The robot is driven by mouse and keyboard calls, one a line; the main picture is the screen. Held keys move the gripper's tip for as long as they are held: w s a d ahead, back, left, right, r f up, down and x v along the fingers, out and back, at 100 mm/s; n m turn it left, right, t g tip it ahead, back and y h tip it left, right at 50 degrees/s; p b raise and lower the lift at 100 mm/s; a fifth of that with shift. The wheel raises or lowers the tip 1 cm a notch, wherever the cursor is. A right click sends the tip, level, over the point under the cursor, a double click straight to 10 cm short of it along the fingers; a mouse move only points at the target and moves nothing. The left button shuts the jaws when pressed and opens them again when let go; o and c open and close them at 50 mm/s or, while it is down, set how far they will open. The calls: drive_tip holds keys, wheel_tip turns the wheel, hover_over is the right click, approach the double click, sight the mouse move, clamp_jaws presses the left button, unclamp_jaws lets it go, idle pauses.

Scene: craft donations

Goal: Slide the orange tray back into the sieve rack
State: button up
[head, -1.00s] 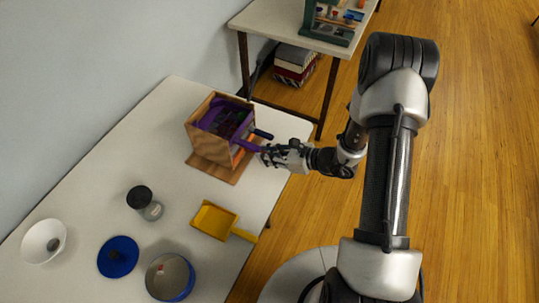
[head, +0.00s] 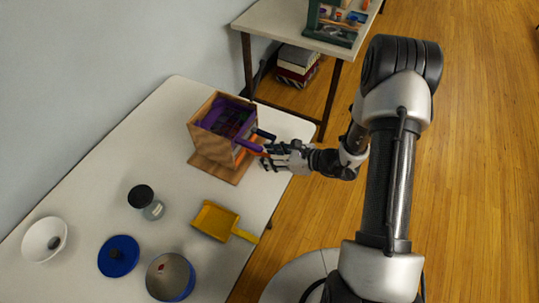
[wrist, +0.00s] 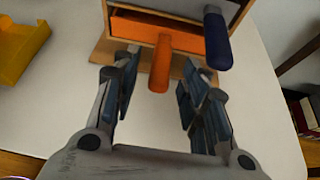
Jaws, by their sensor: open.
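The sieve rack (head: 212,148) is a wooden box on a wooden base on the white table. In the wrist view its open front (wrist: 131,13) shows at the top. The orange tray (wrist: 185,39) sits in the rack's opening, and its orange handle (wrist: 160,66) points out towards me. My gripper (wrist: 158,82) is open, with one finger on each side of the handle and gaps between. In the head view my gripper (head: 270,157) is at the rack's front right. How deep the tray sits is hard to tell.
A dark blue handle (wrist: 217,38) juts out just right of the orange one. A purple sieve (head: 228,122) sits in the rack's top. A yellow scoop (head: 214,220), a jar (head: 147,203), a blue lid (head: 118,257), a round tin (head: 170,278) and a white bowl (head: 44,240) stand nearer.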

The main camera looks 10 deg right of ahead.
drive_tip(key=v, duration=1.2)
drive_tip(key=s+a+r+n+g+h, duration=0.1)
drive_tip(key=s+a+r+n+g, duration=0.3)
drive_tip(key=r+n, duration=0.35)
drive_tip(key=s+a+r+n+g+h, duration=0.2)
drive_tip(key=s+a+r+n, duration=0.35)
drive_tip(key=r+n, duration=0.2)
drive_tip(key=s+d+r+n+t+h, duration=0.3)
drive_tip(key=s+d+r+n+h, duration=0.3)
drive_tip(key=s+r+n, duration=0.3)
drive_tip(key=shift+s+r+n+h, duration=0.2)
drive_tip(key=shift+s+n+h, duration=0.4)
drive_tip(key=shift+h, duration=0.3)
drive_tip(key=shift+d, duration=0.1)
